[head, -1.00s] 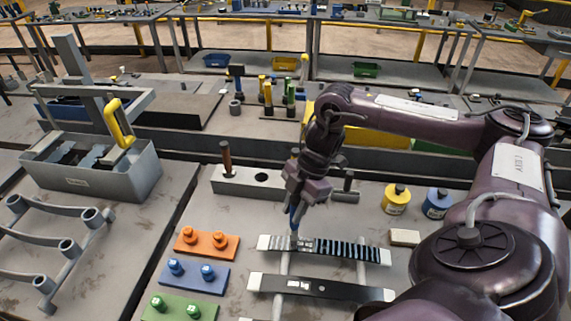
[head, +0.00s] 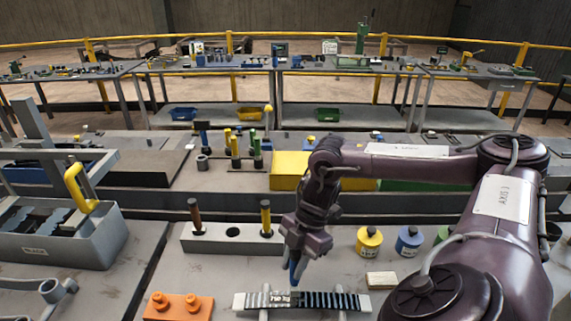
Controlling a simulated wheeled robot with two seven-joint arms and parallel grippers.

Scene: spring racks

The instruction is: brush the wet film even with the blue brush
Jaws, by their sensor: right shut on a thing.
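My right gripper (head: 299,248) is shut on the blue brush (head: 296,270), which points down. The brush tip is at or just above the middle of a dark leaf strip (head: 335,302) with pale ends; I cannot tell if it touches. The strip's dark film shows ridged stripes, clearest to the right of the brush. Part of the strip's far edge is hidden by the brush. My left gripper is not in view.
Behind the strip stands a grey block (head: 218,238) with two upright handled tools. Yellow (head: 369,243) and blue (head: 409,242) pots and a pale block (head: 381,280) are to the right. An orange peg plate (head: 178,307) is at front left, a grey bin (head: 97,243) further left.

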